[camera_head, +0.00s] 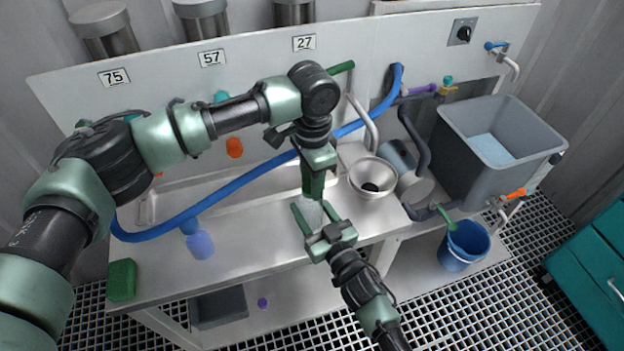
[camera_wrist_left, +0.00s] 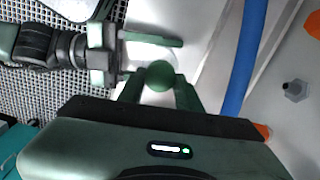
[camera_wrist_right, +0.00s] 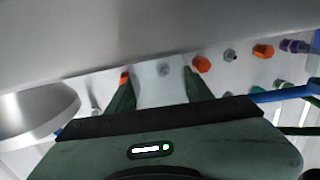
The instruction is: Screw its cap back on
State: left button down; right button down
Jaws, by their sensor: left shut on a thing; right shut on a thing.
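My left gripper (camera_head: 314,190) points down from above and is shut on a round green cap. The cap (camera_wrist_left: 160,76) shows between its fingertips in the left wrist view; in the head view the green fingers hide it. My right gripper (camera_head: 314,216) comes in from the lower right and is shut on a pale, translucent vessel (camera_head: 311,211). The vessel also shows between the right fingers in the right wrist view (camera_wrist_right: 158,88). The left fingertips are just above the vessel's top. I cannot tell whether cap and vessel touch.
Both grippers are over the front of the steel sink bench (camera_head: 262,252). A funnel (camera_head: 372,178) stands close to the right. A blue hose (camera_head: 235,182) crosses behind the grippers. A green sponge (camera_head: 122,280) lies at the left front. A grey tub (camera_head: 500,140) stands far right.

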pick_arm(q)
jog(key=shift+f, duration=0.55)
jog(key=m, duration=0.8)
jog(key=shift+s+m, duration=0.1)
jog(key=shift+m, duration=0.3)
jog(key=m, duration=0.6)
jog(key=shift+s+m, duration=0.1)
jog(key=shift+m, duration=0.3)
jog(key=m, duration=0.4)
jog(key=shift+a, duration=0.1)
jog(key=m, duration=0.7)
jog(key=shift+a, duration=0.1)
jog(key=m, duration=0.7)
